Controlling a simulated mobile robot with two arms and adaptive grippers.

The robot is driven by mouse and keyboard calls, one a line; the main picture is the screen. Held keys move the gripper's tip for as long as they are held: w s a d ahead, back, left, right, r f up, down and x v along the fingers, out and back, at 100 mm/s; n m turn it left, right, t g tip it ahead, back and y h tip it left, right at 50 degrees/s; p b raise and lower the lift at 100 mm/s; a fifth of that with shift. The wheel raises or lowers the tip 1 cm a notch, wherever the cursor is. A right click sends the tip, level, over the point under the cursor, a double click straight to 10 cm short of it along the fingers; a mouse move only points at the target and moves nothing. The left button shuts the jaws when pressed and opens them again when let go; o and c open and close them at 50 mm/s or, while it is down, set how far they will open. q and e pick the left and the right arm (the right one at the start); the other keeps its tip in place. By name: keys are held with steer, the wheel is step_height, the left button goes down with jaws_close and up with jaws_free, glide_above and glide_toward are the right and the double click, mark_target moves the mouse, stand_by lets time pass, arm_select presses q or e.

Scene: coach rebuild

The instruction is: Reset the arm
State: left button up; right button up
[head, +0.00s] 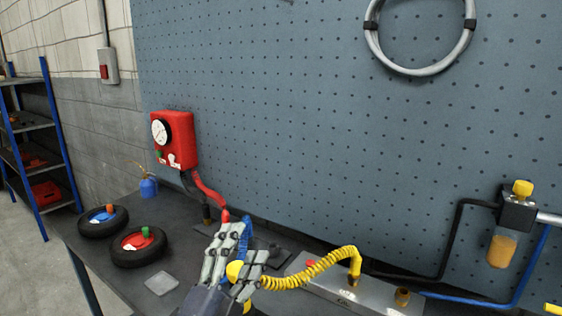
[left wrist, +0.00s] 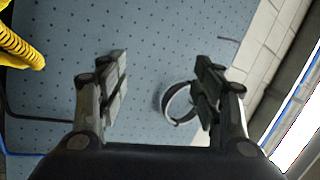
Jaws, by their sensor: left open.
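My left gripper (head: 243,246) is at the bottom middle of the head view, over the bench in front of the pegboard. Its two grey fingers are spread. A yellow coiled hose (head: 318,267) arches from a metal block to beside the gripper. In the head view a yellow end piece (head: 236,270) shows between the fingers, but the coil (left wrist: 20,45) lies outside them in the wrist view. My right gripper is in neither view.
A bench (head: 110,262) carries two small black-tyred wheels (head: 102,221) (head: 138,246), a blue oil can (head: 148,187) and a metal block (head: 330,290). A red gauge box (head: 174,140), a grey hose ring (head: 420,72) and an amber-bowled unit (head: 502,250) are on the pegboard (head: 300,120).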

arm_select(q)
steer(key=s+a+f+n+g+y, duration=0.2)
steer(key=s+a+f+n+g, duration=0.15)
steer(key=f, duration=0.45)
steer(key=s+a+f+n+g+y, duration=0.2)
steer(key=a+f+n+y, duration=0.15)
steer(key=f, duration=0.35)
steer(key=s+a+f+n+g+y, duration=0.2)
steer(key=a+f+n+g, duration=0.15)
steer(key=f, duration=0.45)
steer(key=s+a+f+n+g, duration=0.15)
steer(key=s+f+g, duration=0.25)
steer(key=s+f, duration=0.45)
steer(key=s+a+f+n+g, duration=0.1)
steer(key=s+f+n+g, duration=0.3)
steer(key=s, duration=0.8)
step_height(320, 180, down, 27)
steer(key=s+m+g, duration=0.1)
steer(key=s+g, duration=0.1)
steer(key=s+a+f, duration=0.3)
steer(key=s+f, duration=1.2)
steer(key=s, duration=0.1)
steer(key=shift+s+a+f+g, duration=0.15)
steer(key=shift+s+g, duration=0.05)
steer(key=shift+g, duration=0.2)
